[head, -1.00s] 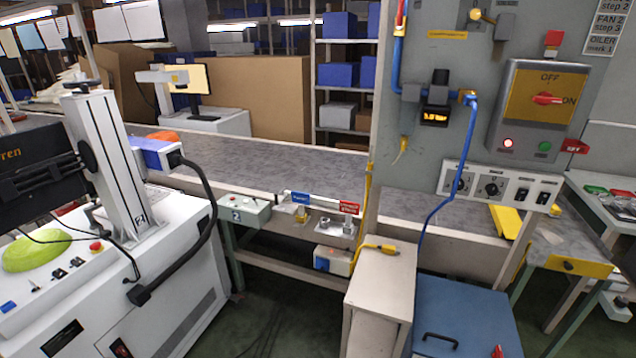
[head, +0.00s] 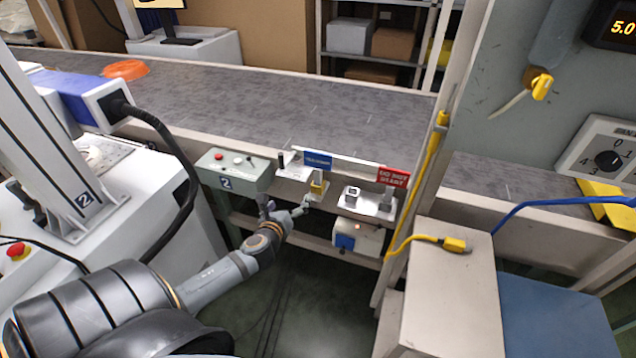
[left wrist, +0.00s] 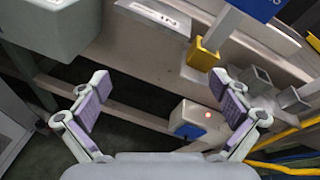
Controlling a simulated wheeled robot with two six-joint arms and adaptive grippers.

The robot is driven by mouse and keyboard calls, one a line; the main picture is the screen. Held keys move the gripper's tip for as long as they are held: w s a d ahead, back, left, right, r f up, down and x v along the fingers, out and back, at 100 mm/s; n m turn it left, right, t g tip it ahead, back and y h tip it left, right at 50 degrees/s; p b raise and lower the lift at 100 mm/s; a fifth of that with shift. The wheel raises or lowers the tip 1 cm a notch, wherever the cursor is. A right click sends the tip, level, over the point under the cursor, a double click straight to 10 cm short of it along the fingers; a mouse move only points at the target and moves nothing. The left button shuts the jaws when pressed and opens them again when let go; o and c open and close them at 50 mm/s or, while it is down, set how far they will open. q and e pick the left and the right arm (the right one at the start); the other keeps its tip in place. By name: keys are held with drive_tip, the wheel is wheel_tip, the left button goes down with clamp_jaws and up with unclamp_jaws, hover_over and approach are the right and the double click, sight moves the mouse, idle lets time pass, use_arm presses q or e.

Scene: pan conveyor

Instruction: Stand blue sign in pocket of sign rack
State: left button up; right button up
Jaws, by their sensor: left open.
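The blue sign (head: 317,160) stands upright on a grey post at the conveyor's front edge. A yellow block (head: 318,187) is at the post's lower end. In the left wrist view the sign (left wrist: 258,7) is cut by the top edge, with the yellow block (left wrist: 203,56) below it. The sign rack (head: 365,205) is a metal plate to the right; one square pocket (head: 352,191) looks empty. It also shows in the left wrist view (left wrist: 255,78). My left gripper (head: 287,208) is open and empty, below and left of the blue sign, apart from it (left wrist: 163,90).
A red sign (head: 393,177) stands at the rack's right end. A grey control box (head: 232,171) is left of the blue sign. A small box with a blue panel (head: 357,240) hangs below the rack. A yellow cable (head: 415,190) runs down the frame post at right.

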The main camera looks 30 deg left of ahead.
sight(318, 155)
use_arm(q)
drive_tip(key=d+r+m+t+h, duration=0.1)
drive_tip(key=d+r+m+t, duration=0.4)
drive_tip(key=r, duration=0.6)
drive_tip(key=shift+m+g, duration=0.3)
drive_tip(key=shift+g, duration=0.5)
drive_tip(key=x, duration=0.5)
drive_tip(key=shift+w+d+r+b, duration=0.15)
drive_tip(key=shift+w+d+b, duration=0.1)
drive_tip(key=shift+b, duration=0.1)
drive_tip(key=shift+w+a, duration=0.1)
drive_tip(key=shift+w, duration=0.2)
drive_tip(key=shift+w+a+r, duration=0.1)
drive_tip(key=shift+w+r, duration=0.05)
drive_tip(key=shift+w, duration=0.1)
drive_tip(key=x, duration=0.4)
drive_tip(key=shift+w+r+p, duration=0.1)
drive_tip(key=shift+r+p, duration=0.2)
drive_tip(key=shift+p, duration=0.1)
drive_tip(key=shift+w+f, duration=0.1)
drive_tip(key=shift+w, duration=0.2)
drive_tip(key=shift+s, duration=0.1)
drive_tip(key=shift+c, duration=0.7)
drive_tip(key=c, duration=1.4)
use_arm(e)
drive_tip(key=shift+w+f, duration=0.35)
drive_tip(key=shift+f, duration=0.05)
